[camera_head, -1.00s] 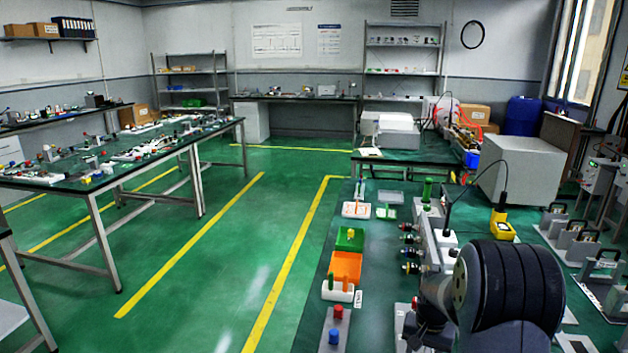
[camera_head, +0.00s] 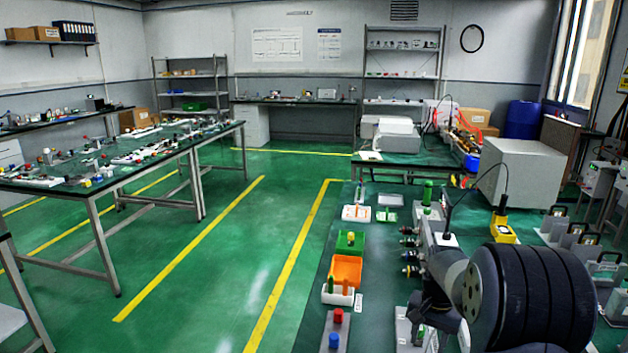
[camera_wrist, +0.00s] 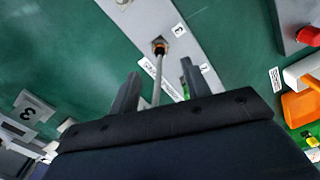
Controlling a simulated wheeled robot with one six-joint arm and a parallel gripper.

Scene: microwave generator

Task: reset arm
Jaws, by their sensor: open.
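My gripper (camera_wrist: 158,92) shows in the wrist view with its two fingers apart. It points at a grey plate (camera_wrist: 145,20) on the green bench. A thin grey rod with an orange and black fitting (camera_wrist: 160,47) stands on the plate and shows between the fingers. I cannot tell whether either finger touches it. In the head view my arm is folded low at the right front, over the bench, and the fingertips are hard to make out.
The bench (camera_head: 320,290) carries an orange bin (camera_head: 347,270), a green bin (camera_head: 350,242), and a plate with red and blue knobs (camera_head: 335,330). A yellow device (camera_head: 502,229) and a grey box (camera_head: 520,172) stand at the right.

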